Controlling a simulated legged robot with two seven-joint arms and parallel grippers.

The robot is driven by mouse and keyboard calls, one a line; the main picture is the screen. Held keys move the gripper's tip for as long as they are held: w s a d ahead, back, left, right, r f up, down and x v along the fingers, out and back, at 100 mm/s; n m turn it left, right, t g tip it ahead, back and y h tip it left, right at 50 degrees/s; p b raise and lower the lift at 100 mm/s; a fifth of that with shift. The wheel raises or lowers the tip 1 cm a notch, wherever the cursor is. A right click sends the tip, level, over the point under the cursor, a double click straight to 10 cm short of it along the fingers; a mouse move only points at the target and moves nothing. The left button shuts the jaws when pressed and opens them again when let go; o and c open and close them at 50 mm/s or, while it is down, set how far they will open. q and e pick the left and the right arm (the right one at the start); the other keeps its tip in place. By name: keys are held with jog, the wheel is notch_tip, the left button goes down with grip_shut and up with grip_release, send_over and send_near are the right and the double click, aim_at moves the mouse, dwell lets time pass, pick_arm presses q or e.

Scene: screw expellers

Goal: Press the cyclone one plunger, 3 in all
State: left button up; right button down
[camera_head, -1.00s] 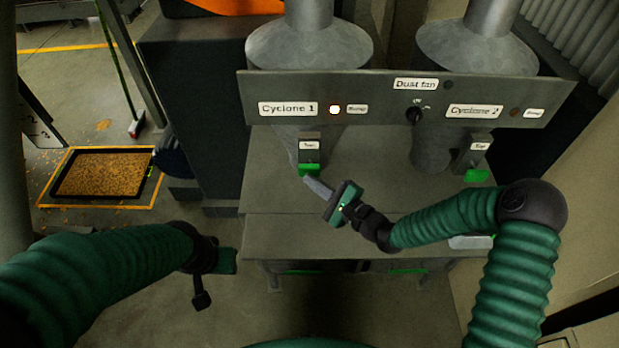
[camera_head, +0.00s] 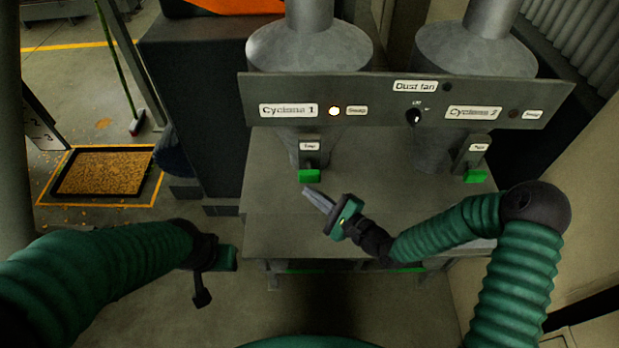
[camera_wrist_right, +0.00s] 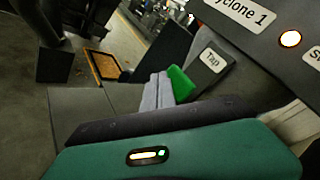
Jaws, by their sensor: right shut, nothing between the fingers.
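The cyclone one plunger is a green block (camera_head: 308,176) below a small "Tap" label, under the "Cyclone 1" sign (camera_head: 288,110). It also shows in the right wrist view (camera_wrist_right: 181,84). My right gripper (camera_head: 307,192) is shut and empty, its fingertips just below the plunger, with a small gap in the head view. In the right wrist view its pale fingers (camera_wrist_right: 157,92) appear close beside the green block. My left gripper (camera_head: 226,258) hangs low at the left, away from the plunger; its jaws are not clear.
A lamp (camera_head: 334,111) beside "Cyclone 1" is lit. The "Dust fan" knob (camera_head: 413,117) and a second green plunger (camera_head: 475,176) under "Cyclone 2" are to the right. The grey bench top (camera_head: 270,205) is clear. A tray (camera_head: 62,190) of brown material lies on the floor.

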jog(key=s, duration=0.4)
jog(key=shift+s+p, duration=0.2)
jog(key=shift+p, duration=0.15)
dwell(0.4)
